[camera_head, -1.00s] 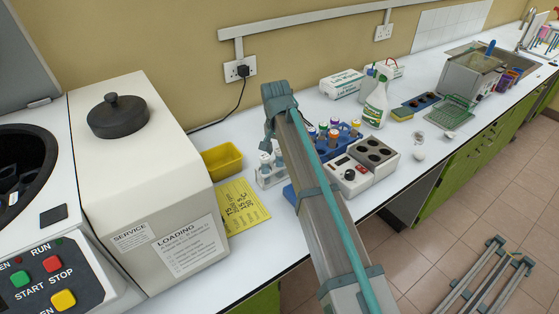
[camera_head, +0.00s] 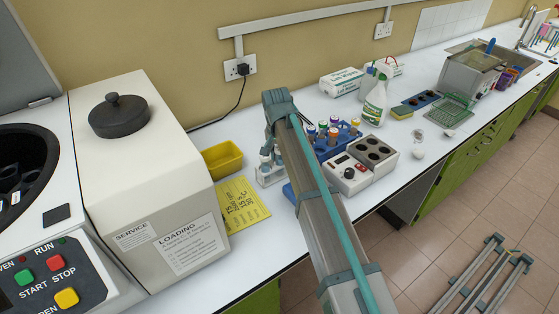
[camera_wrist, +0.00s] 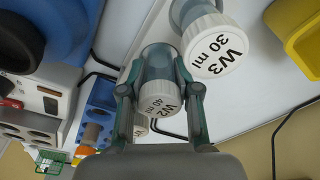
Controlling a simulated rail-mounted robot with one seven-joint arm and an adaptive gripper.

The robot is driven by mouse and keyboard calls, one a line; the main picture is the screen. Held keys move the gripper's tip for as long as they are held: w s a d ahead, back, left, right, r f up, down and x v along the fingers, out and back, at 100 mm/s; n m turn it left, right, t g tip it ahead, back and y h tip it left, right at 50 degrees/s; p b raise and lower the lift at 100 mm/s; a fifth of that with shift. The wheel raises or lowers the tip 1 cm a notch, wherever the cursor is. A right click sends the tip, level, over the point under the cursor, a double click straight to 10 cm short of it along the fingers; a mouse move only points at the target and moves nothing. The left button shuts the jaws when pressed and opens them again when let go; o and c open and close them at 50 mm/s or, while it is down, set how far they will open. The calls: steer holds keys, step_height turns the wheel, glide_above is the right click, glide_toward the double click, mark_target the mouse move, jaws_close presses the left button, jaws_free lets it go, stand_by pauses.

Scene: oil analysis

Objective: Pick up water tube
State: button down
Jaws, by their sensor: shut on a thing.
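In the wrist view, my gripper (camera_wrist: 160,100) is shut on a water tube (camera_wrist: 162,97) with a white cap labelled "W2 40 ml", one finger on each side of it. A second tube (camera_wrist: 216,46), with a larger-looking white cap labelled "W3 30 ml", stands beside it, outside the fingers. Part of another white cap (camera_wrist: 140,126) shows behind the left finger. In the head view, the water tubes stand in a pale rack (camera_head: 270,177) beside my arm. My arm hides the fingertips and part of the rack there. Whether the held tube is clear of the rack cannot be told.
A blue rack of colour-capped tubes (camera_head: 333,150) and a white block heater with dark wells (camera_head: 355,168) stand right of my arm. A yellow tray (camera_head: 222,160) and a yellow note (camera_head: 241,205) lie left. A spray bottle (camera_head: 376,102) stands behind.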

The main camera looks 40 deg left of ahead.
step_height(320, 180, up, 10)
steer(key=shift+b, duration=1.15)
steer(key=shift+r, duration=0.1)
